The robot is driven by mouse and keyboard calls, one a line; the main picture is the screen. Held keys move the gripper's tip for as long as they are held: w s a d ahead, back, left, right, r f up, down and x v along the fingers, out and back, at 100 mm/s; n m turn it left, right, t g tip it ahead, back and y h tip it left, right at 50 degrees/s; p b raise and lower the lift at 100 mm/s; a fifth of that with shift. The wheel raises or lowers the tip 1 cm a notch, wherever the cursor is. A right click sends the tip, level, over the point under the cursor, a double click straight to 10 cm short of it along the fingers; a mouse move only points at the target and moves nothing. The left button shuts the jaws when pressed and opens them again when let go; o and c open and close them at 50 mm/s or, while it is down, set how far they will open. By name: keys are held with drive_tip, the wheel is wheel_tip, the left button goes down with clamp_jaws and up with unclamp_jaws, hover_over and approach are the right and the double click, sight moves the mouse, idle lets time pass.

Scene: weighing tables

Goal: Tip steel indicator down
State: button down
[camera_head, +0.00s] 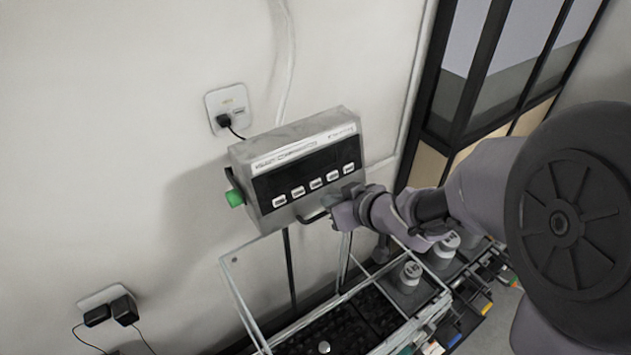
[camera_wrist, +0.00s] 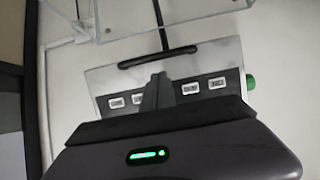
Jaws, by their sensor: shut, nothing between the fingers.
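The steel indicator (camera_head: 297,165) is a grey metal box with a black front panel and a row of white buttons. It stands on a thin dark post near the wall, with a green knob (camera_head: 235,198) on its left side. My gripper (camera_head: 338,205) is at the lower right of its front, its fingers shut and empty. In the wrist view the shut fingers (camera_wrist: 158,90) overlap the button row of the indicator (camera_wrist: 215,76), hiding the middle of it. I cannot tell whether they touch it. A dark handle (camera_wrist: 157,56) shows at its lower edge.
A clear-walled case (camera_head: 235,290) with a dark floor stands below the indicator. Weights (camera_head: 411,273) sit in dark trays to its right. A wall socket with a plug (camera_head: 228,108) is behind, and another (camera_head: 108,305) is at lower left.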

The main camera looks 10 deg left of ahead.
drive_tip(key=shift+f, duration=0.15)
drive_tip(key=shift+f+b, duration=0.85)
drive_tip(key=shift+a+f, duration=0.1)
drive_tip(key=shift+w+a+f, duration=0.1)
drive_tip(key=shift+w+f, duration=0.05)
drive_tip(key=shift+f, duration=0.15)
drive_tip(key=p+v, duration=0.2)
drive_tip(key=v, duration=0.2)
drive_tip(key=shift+w+a+r+p, duration=0.1)
drive_tip(key=shift+p, duration=0.3)
idle(1.0)
drive_tip(key=shift+w, duration=0.1)
